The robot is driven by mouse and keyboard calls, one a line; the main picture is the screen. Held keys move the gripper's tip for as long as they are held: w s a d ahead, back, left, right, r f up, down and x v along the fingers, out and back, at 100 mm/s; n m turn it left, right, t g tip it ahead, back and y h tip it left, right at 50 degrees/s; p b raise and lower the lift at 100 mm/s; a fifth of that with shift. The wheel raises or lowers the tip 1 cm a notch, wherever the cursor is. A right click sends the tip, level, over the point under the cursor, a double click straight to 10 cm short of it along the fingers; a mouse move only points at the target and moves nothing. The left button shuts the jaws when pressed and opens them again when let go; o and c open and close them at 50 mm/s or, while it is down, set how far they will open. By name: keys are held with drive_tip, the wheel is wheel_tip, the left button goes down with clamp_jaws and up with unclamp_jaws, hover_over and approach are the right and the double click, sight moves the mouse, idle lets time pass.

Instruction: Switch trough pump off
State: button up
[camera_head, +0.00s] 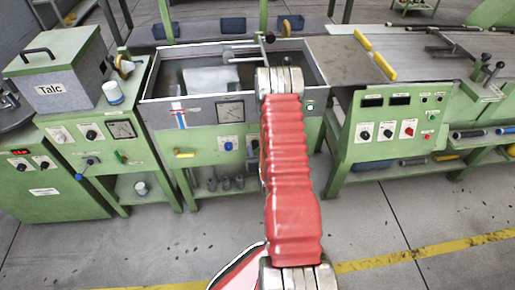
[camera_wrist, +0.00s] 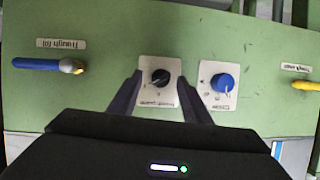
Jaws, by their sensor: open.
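My gripper (camera_wrist: 159,81) is open, with one dark finger at each side of this knob's plate. Nothing is between the fingers except the knob seen beyond or between them. I cannot tell whether they touch it. In the head view the trough (camera_head: 150,100) stands in the middle, and my red arm hides my gripper and part of the trough's front panel.
A blue knob (camera_wrist: 222,83) is close to the right finger. A blue handle (camera_wrist: 45,64) lies at left, labelled "Trough fill", and a yellow handle (camera_wrist: 305,85) at right. A grey Talc box (camera_head: 60,85) stands left; a control panel (camera_head: 385,150) stands right. Open floor lies in front.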

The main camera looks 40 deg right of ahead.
drive_tip(key=shift+x, duration=0.8)
